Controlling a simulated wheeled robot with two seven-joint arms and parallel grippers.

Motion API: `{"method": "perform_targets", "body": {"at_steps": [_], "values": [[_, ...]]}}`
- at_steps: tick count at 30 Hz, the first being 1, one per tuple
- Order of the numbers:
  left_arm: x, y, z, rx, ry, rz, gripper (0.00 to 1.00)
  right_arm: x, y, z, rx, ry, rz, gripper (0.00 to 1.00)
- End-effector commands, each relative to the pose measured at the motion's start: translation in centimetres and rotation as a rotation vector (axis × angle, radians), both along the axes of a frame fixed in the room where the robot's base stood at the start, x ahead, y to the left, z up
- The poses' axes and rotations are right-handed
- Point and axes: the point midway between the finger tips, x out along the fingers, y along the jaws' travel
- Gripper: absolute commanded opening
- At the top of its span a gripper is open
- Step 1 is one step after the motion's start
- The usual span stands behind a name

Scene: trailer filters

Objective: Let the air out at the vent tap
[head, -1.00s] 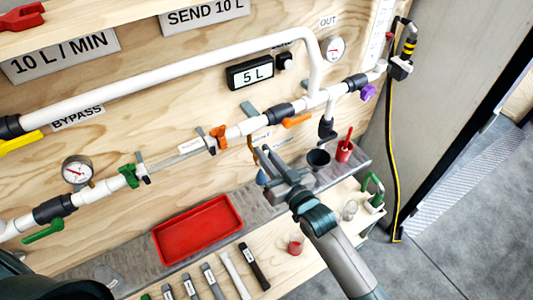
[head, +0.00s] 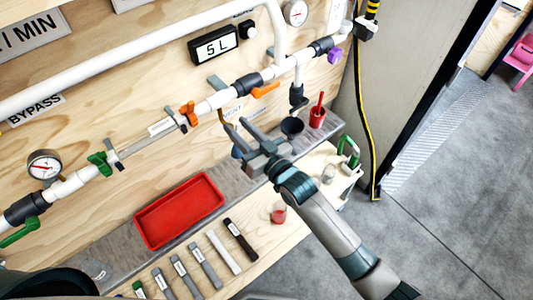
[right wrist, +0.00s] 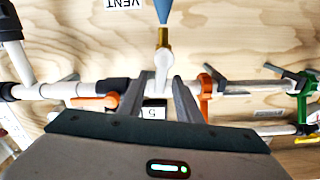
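The vent tap (right wrist: 164,40) is a small brass fitting that hangs from the white pipe, with a blue cone (right wrist: 163,11) at its outlet. The VENT label (right wrist: 124,3) is beside it, upside down in the right wrist view. In the head view the blue cone (head: 237,152) shows beside my right gripper (head: 236,126). My right gripper is open, its fingers apart on either side of the tap's line in the right wrist view. I cannot tell whether they touch it, and the tap is partly hidden in the head view. My left gripper is out of view.
An orange clamp (head: 188,113) and an orange lever (head: 266,90) are on the pipe near the tap. A red tray (head: 180,243) lies on the shelf below. Several cartridges lie in front.

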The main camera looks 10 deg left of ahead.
Motion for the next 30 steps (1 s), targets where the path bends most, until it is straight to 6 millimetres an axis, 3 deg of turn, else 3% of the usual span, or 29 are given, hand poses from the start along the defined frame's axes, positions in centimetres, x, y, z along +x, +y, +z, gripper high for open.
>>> {"method": "perform_targets", "body": {"at_steps": [8, 24, 30], "values": [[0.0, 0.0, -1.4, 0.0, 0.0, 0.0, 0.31, -2.5, -2.5, -0.5, -0.001, 0.001, 0.0, 0.31], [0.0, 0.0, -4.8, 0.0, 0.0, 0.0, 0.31, -9.8, -9.8, -0.5, -0.001, 0.003, 0.001, 0.31], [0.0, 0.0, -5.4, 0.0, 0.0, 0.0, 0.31, -11.3, -11.4, -0.3, -0.002, 0.002, 0.0, 0.31]]}}
